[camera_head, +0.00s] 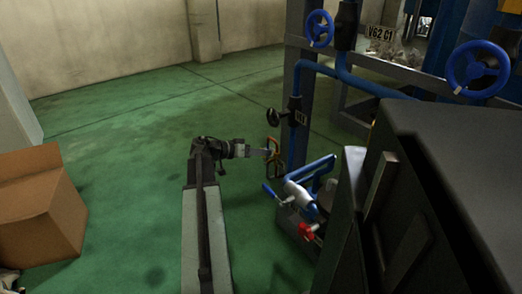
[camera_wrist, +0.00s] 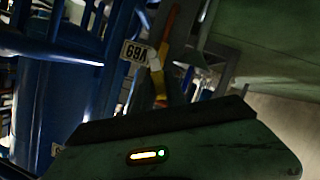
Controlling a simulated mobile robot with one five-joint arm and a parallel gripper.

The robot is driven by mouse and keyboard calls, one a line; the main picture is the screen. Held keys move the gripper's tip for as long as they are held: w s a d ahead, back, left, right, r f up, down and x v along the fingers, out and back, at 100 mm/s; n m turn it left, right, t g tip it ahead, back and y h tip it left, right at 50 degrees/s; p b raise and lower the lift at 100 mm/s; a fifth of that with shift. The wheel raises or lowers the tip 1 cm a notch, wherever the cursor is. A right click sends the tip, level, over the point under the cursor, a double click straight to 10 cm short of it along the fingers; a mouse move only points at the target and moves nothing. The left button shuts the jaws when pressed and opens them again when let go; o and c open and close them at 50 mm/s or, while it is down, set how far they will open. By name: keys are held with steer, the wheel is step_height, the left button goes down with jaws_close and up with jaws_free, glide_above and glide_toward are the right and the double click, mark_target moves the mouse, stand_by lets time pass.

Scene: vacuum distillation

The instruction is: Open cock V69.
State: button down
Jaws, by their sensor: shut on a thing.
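In the head view, an orange-brown handle (camera_head: 273,160) stands beside a vertical blue pipe. My gripper (camera_head: 265,152) reaches it from the left and is shut on it. In the wrist view, a white V69 tag (camera_wrist: 134,53) appears upside down. Next to it is a red, orange and yellow handle (camera_wrist: 158,86), running down behind a dark edge. The fingertips cannot be made out clearly in the wrist view, and the cock's body is mostly hidden.
A dark round handwheel (camera_head: 274,118) is just above the handle. A blue pipe fitting with a red knob (camera_head: 308,231) sits below right. A large dark cabinet (camera_head: 440,190) fills the right. A cardboard box (camera_head: 42,207) is at left. Green floor (camera_head: 125,130) is free behind.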

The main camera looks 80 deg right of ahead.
steer(key=shift+s+a+r+m+t+h+p, duration=0.2)
steer(key=shift+s+a+m+t+p, duration=0.15)
steer(key=shift+m, duration=0.25)
steer(key=shift+s+a+r+m+t+h+p, duration=0.1)
steer(key=shift+s+a+m+t+h+p, duration=0.2)
steer(key=shift+m, duration=0.3)
steer(key=shift+s+a+m+t+h, duration=0.2)
steer(key=shift+m+t+h, duration=0.3)
steer(key=shift+m, duration=0.4)
steer(key=c, duration=1.6)
jaws_free()
steer(key=shift+c, duration=0.2)
steer(key=p+v, duration=0.3)
steer(key=v, duration=0.5)
